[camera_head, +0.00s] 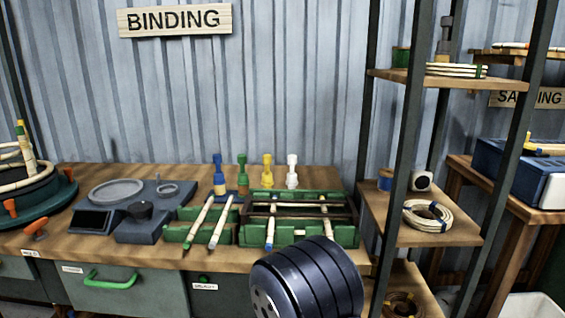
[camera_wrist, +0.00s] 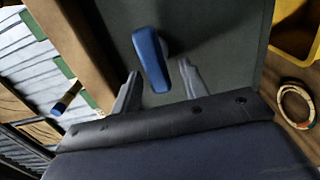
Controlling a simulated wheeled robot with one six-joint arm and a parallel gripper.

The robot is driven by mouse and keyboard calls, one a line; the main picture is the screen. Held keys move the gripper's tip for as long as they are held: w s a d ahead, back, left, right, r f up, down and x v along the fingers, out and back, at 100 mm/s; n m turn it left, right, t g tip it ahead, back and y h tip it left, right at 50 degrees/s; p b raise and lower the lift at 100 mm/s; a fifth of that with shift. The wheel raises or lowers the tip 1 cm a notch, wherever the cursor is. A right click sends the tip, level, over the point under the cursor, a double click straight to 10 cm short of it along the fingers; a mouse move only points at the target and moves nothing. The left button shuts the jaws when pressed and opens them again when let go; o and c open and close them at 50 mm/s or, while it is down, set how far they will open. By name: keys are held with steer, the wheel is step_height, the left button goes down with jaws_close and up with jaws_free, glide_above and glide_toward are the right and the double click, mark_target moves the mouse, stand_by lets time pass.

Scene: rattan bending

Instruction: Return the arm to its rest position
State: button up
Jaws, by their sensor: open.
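My gripper (camera_wrist: 158,70) shows in the wrist view with its two grey fingers spread apart. A blue handle (camera_wrist: 150,58) on a dark grey-green panel (camera_wrist: 220,40) lies between the fingers, and I see no finger closed on it. How far the fingers are from the panel is hard to tell. In the head view, the dark rounded part of my arm (camera_head: 308,282) stands in front of the bench's right end. The gripper itself is out of sight there.
The workbench (camera_head: 150,258) carries a green jig (camera_head: 345,236), rattan sticks, glue bottles and a grey scale (camera_head: 115,190). A drawer with a green handle (camera_head: 110,281) is below. A metal-post shelf (camera_head: 470,236) stands close right of my arm. The wrist view shows a yellow bin (camera_wrist: 290,40) and rattan coil (camera_wrist: 281,108).

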steer(key=s, duration=1)
steer(key=w, duration=1.1)
steer(key=shift+d, duration=0.1)
steer(key=shift+w+m+b, duration=0.2)
steer(key=shift+m+b, duration=0.1)
steer(key=shift+b, duration=0.1)
steer(key=shift+s+r+m+b, duration=0.15)
steer(key=shift+m+b, duration=0.15)
steer(key=shift+m, duration=0.45)
steer(key=shift+w+r+m+b, duration=0.1)
steer(key=shift+m+b, duration=0.15)
steer(key=shift+m, duration=0.55)
steer(key=shift+s+r+m+b, duration=0.15)
steer(key=shift+m+b, duration=0.15)
steer(key=shift+m, duration=0.45)
steer(key=shift+w, duration=0.1)
